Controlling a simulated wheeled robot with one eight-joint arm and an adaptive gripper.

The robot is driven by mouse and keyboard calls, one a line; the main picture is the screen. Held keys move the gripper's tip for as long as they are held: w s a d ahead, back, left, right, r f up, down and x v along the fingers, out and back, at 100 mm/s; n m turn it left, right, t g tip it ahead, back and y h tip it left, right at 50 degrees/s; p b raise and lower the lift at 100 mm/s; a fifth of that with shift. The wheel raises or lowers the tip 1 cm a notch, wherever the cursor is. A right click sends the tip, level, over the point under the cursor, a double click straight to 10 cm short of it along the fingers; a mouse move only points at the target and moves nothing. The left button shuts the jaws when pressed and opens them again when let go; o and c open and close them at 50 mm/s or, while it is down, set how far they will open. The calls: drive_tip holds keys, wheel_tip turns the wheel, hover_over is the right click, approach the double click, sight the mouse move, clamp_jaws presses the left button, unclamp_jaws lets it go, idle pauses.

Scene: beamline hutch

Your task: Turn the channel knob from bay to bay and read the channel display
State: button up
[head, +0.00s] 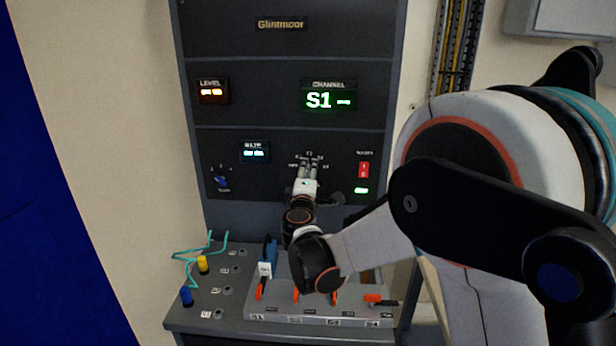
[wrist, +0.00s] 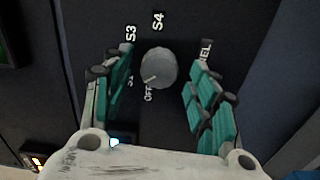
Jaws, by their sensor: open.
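The channel knob (wrist: 158,67) is a round grey knob between my open fingers in the wrist view, with clear space on both sides of it. A pale line on it points to the lower left, near the OFF label.
The LEVEL display (head: 212,91) is orange and a blue-white display (head: 255,152) sits lower. A small blue knob (head: 221,182) is left and a red switch (head: 364,170) right. Below, a grey bench (head: 190,322) holds orange-handled levers and teal cables (head: 186,256).

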drive_tip(key=s, duration=1.1)
drive_tip(key=shift+a, duration=0.2)
drive_tip(key=shift+s, duration=0.1)
